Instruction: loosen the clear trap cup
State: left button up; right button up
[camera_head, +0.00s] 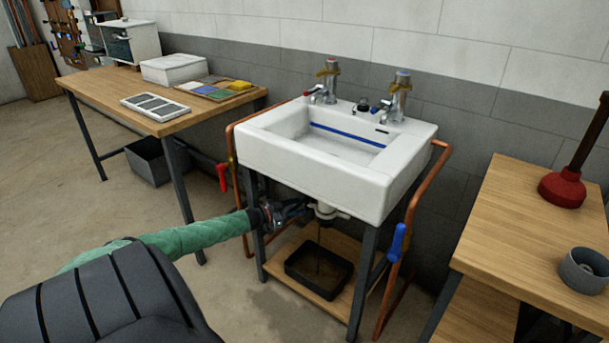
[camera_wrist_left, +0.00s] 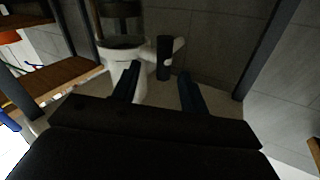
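The clear trap cup (camera_wrist_left: 122,24) shows dark and see-through at the top of the left wrist view, joined to the white trap body (camera_wrist_left: 122,58), which looks upside down there. In the head view the white trap (camera_head: 325,211) hangs under the sink; the cup is too small to make out clearly. My left gripper (camera_head: 288,211) is under the sink, just left of the trap. In the left wrist view its two dark fingers (camera_wrist_left: 160,78) stand apart with nothing gripped between them. The cup is beyond the fingertips and to the left. My right gripper is out of view.
The white sink (camera_head: 308,178) stands on dark legs above a wooden shelf with a black tray (camera_head: 320,272); a thin dark streak runs down towards it. Copper pipes (camera_head: 427,187) flank the sink. A workbench (camera_head: 170,122) is left, a wooden bench (camera_head: 530,235) right.

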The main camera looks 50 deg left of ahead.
pick_arm(q)
jog(key=v, duration=0.4)
jog(key=shift+w+a, duration=0.1)
jog(key=shift+a, duration=0.1)
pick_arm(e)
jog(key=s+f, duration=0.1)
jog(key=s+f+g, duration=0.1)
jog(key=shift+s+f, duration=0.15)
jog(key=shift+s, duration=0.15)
